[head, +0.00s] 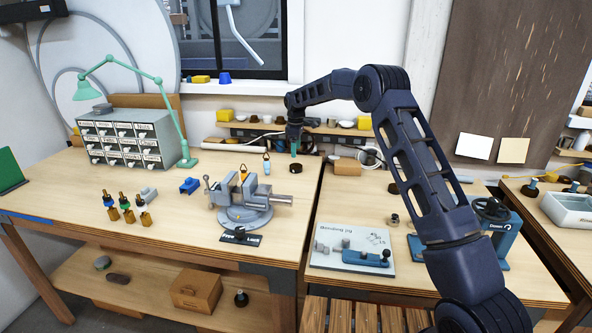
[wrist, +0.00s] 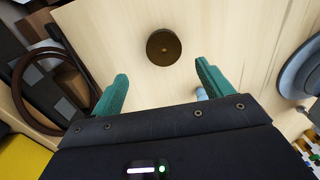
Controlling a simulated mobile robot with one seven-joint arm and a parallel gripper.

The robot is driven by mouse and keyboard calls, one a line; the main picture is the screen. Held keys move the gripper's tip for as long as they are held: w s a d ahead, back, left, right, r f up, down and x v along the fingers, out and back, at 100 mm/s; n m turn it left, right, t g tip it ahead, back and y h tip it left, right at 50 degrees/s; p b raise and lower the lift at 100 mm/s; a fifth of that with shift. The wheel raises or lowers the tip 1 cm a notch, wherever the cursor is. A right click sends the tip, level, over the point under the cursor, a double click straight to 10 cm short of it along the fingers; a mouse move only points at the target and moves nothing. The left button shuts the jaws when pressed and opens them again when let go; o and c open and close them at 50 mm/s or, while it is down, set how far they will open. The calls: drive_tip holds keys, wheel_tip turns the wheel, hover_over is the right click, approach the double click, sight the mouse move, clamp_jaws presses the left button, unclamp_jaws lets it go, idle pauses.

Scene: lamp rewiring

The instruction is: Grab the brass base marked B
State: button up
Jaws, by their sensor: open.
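A dark brass round base (wrist: 163,47) with a small centre dot lies flat on the pale bench top in the wrist view. I cannot read any letter on it. My gripper (wrist: 162,80) has its two green fingers spread apart with nothing between them. The base shows beyond the fingertips, roughly centred between them and apart from both. In the head view my gripper (head: 294,150) hangs pointing down over the back right of the left bench. A small dark disc (head: 307,157) shows just beside its tips. Another dark disc (head: 393,188) lies farther right.
A grey vise (head: 245,200) stands to the front left of my gripper. A shelf with yellow bins (head: 364,122) and cups runs behind. A wooden box (head: 347,166) is to the right.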

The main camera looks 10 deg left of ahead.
sight(296, 166)
drive_tip(key=shift+s+f, duration=0.2)
drive_tip(key=shift+f, duration=1.75)
drive_tip(key=shift+s+f, duration=0.15)
drive_tip(key=shift+f, duration=1.75)
drive_tip(key=c, duration=1.3)
